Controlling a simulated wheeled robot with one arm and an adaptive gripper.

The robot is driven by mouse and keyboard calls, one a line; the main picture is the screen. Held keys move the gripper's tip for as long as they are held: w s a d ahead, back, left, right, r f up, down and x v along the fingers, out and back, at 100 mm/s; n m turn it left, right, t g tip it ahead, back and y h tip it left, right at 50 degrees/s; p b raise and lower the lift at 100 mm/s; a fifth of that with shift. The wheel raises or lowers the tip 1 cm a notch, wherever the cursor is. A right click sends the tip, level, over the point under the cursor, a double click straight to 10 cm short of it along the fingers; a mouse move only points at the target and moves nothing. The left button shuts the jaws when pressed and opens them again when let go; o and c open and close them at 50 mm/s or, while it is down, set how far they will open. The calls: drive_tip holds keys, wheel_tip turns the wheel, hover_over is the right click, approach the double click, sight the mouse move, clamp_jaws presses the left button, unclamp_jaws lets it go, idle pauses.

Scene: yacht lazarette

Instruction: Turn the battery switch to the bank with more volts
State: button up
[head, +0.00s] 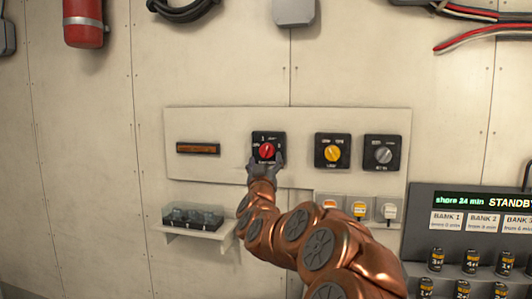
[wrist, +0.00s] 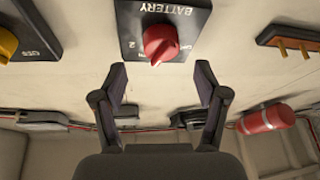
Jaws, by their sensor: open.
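The battery switch is a black plate (head: 257,137) with a red knob (head: 267,150) on the pale wall panel. In the wrist view the knob (wrist: 160,43) appears upside down, with "BATTERY", "2" and "OFF" lettering around it. I cannot tell surely which mark it points to. My gripper (head: 265,164) is just in front of and below the knob in the head view. In the wrist view my gripper (wrist: 160,78) is open and empty, its fingers apart and short of the knob.
Yellow (head: 333,153) and grey (head: 384,155) knob switches sit to the right. A shelf with a clear-covered box (head: 192,216) is below left. Small switches (head: 359,210) sit below the panel. A charging station (head: 467,220) stands at right, reading "STANDBY".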

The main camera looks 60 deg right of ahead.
sight(265, 153)
drive_tip(key=shift+p+x, duration=0.5)
drive_tip(key=shift+x, duration=1.8)
drive_tip(key=shift+c, duration=0.3)
drive_tip(key=c, duration=1.1)
drive_tip(key=shift+w+a+f+m+b, duration=0.1)
drive_tip(key=shift+m+b, duration=0.2)
drive_tip(key=shift+m, duration=0.2)
drive_tip(key=m+g+h+b, duration=0.1)
drive_tip(key=m, duration=0.1)
drive_tip(key=m+g, duration=0.2)
drive_tip(key=m, duration=0.1)
drive_tip(key=shift+w+f+m+h+b, duration=0.1)
drive_tip(key=shift+m+h+b, duration=0.2)
drive_tip(key=shift+h+b, duration=0.1)
drive_tip(key=shift+m+g, duration=1)
drive_tip(key=shift+m, duration=0.7)
drive_tip(key=shift+m+g, duration=1)
drive_tip(key=shift+m, duration=0.7)
